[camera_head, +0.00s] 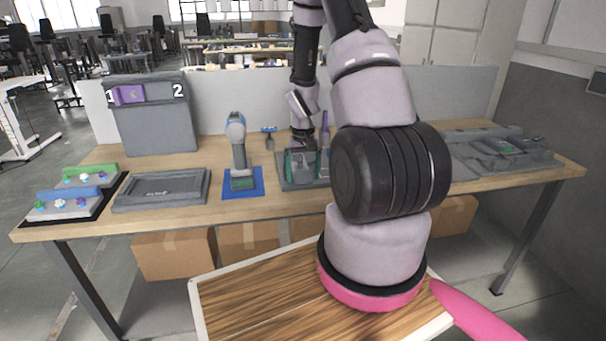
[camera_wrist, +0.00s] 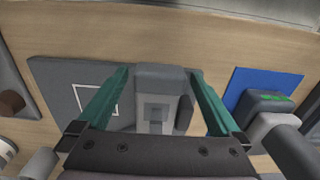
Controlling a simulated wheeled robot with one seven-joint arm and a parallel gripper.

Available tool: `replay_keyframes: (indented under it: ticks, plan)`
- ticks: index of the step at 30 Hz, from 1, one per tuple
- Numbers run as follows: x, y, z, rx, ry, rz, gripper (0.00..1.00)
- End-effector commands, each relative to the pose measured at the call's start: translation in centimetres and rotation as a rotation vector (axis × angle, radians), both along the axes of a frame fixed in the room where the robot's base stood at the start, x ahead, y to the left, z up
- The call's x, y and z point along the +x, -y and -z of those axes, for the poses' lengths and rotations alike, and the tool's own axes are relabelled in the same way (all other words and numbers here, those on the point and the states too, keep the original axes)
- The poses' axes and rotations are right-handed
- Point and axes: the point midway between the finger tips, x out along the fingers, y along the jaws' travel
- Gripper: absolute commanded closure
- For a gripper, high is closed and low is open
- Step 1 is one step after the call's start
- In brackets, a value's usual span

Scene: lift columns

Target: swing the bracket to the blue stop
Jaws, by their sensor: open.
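My gripper (camera_head: 308,166) is open, its green fingers pointing down over a grey fixture plate (camera_head: 288,184) on the bench. In the wrist view the fingers (camera_wrist: 160,74) stand on either side of a grey upright block (camera_wrist: 158,78), which may be the bracket. I cannot tell whether they touch it. The plate (camera_wrist: 55,75) bears a white square outline. A small blue-topped piece (camera_head: 268,130) stands behind the plate at left; it may be the blue stop. A purple upright piece (camera_head: 325,120) rises at right. My arm hides the plate's right part.
A blue-grey drill (camera_head: 238,140) stands on a blue mat (camera_head: 243,190) just left of the plate. Further left are a grey tray (camera_head: 160,203), a panel marked 1 and 2 (camera_head: 155,125) and small coloured racks (camera_head: 75,178). Grey trays (camera_head: 495,155) lie at right.

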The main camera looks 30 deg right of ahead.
Motion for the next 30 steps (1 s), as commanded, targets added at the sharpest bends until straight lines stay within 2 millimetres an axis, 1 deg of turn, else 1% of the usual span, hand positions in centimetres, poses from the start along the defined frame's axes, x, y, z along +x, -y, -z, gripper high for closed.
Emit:
replay_keyframes:
  ticks: [8, 11, 12, 14, 15, 16, 23, 26, 30]
  plan:
    - [0.0, 0.0, 0.2, 0.0, 0.001, 0.0, 0.0]
    - [0.0, 0.0, 0.2, 0.0, 0.0, 0.0, 0.34]
    - [0.0, 0.0, 0.2, 0.0, 0.001, 0.0, 0.5]
    - [0.0, 0.0, 0.2, 0.0, 0.001, 0.0, 0.73]
    - [0.0, 0.0, 0.2, 0.0, 0.0, 0.0, 0.88]
    - [0.0, 0.0, 0.2, 0.0, 0.0, 0.0, 0.99]
    - [0.0, 0.2, 0.1, 0.0, 0.0, -0.006, 1.0]
    - [-0.2, 0.6, 0.1, 0.0, 0.0, -0.025, 1.0]
    - [-0.5, 2.0, 0.1, 0.0, 0.001, -0.079, 1.0]
